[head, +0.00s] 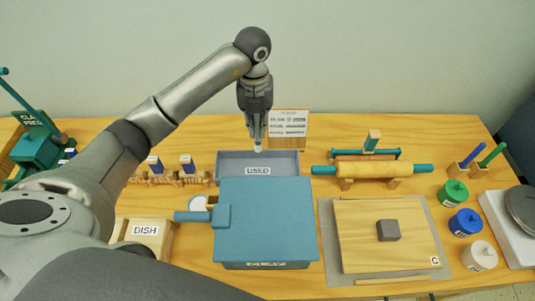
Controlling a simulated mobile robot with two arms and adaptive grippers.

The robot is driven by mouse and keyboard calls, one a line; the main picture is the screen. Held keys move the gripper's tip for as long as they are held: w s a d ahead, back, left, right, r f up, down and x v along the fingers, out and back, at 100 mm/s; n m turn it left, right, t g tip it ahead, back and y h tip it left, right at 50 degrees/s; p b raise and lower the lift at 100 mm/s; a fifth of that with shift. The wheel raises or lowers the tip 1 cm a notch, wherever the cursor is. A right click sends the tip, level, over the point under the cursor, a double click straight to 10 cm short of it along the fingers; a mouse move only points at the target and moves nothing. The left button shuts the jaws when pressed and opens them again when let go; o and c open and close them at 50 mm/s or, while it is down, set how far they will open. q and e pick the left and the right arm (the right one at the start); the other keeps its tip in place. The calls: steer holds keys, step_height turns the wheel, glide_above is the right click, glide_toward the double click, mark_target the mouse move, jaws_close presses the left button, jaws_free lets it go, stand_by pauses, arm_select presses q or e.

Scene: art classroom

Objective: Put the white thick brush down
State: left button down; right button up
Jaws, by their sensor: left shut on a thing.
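My left gripper (257,133) points down over the grey-blue tray labelled USED (290,160) at the back of the table. It is shut on the white thick brush (258,148), of which only a small pale end shows below the fingertips. The rest of the brush is hidden by the fingers. I cannot tell whether the brush touches the tray floor. My right gripper is not in view.
A large blue box (265,215) stands in front of the tray. A sign board (289,130) is behind it. A rolling pin (372,169) on a stand is to the right, and a small rack (170,177) is to the left. A wooden board (365,240) holds a grey block.

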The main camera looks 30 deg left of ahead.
arm_select(q)
step_height(320, 180, down, 10)
steer(key=s+p, duration=0.1)
steer(key=p, duration=0.1)
steer(key=c, duration=1.5)
jaws_free()
steer(key=shift+s+r, duration=0.15)
steer(key=shift+r, duration=0.05)
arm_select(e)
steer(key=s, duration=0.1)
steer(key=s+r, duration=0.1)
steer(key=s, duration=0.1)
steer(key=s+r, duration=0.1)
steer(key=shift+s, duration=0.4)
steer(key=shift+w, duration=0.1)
arm_select(q)
step_height(320, 180, up, 12)
steer(key=b, duration=0.2)
steer(key=shift+r+b, duration=0.2)
steer(key=shift+b, duration=0.2)
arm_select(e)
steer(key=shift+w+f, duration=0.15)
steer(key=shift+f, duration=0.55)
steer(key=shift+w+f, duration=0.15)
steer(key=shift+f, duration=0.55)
